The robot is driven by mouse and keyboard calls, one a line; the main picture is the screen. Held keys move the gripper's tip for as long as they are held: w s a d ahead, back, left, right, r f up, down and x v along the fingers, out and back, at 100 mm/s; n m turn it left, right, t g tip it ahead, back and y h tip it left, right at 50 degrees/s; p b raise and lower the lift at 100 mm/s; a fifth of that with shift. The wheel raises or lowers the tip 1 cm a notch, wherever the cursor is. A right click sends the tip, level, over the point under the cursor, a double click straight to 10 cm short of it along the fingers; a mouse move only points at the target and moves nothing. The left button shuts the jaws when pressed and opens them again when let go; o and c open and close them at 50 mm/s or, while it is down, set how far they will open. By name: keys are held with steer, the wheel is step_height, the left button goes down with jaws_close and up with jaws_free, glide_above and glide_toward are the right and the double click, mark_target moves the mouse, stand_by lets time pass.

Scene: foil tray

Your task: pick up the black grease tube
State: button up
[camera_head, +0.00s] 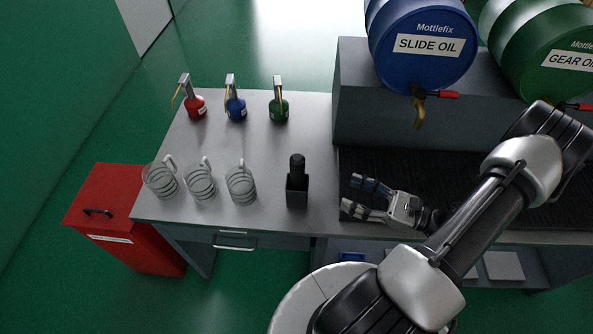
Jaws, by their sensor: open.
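The black grease tube (297,167) stands upright in a small dark square holder (297,192) near the front of the grey bench top. Only its upper part shows; the lower part is hidden in the holder. My gripper (357,194) is open and empty to the right of the tube. Its fingers point left towards the holder, with a clear gap between them and it.
Several clear measuring jugs (241,186) stand left of the holder. Red (196,108), blue (236,109) and green (279,110) oil cans stand behind. A blue drum (420,50) and a green drum (540,55) lie on a raised grey block (365,125). A red cabinet (115,205) stands left.

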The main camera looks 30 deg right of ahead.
mark_target(299, 173)
steer(key=shift+t, duration=0.3)
steer(key=x, duration=0.4)
steer(key=b+x, duration=0.1)
steer(key=x, duration=0.3)
steer(key=f+b+x, duration=0.1)
steer(key=x, duration=0.2)
steer(key=shift+w, duration=0.5)
steer(key=w, duration=0.1)
steer(key=w+a+b, duration=0.1)
steer(key=w+a+f, duration=0.1)
steer(key=w, duration=0.1)
steer(key=shift+a+b, duration=0.1)
steer(key=shift+b, duration=0.2)
steer(key=shift+w+a+m+h, duration=0.15)
steer(key=shift+w+m+h, duration=0.15)
steer(key=shift+w, duration=0.05)
steer(key=c, duration=1.2)
steer(key=shift+c, duration=0.3)
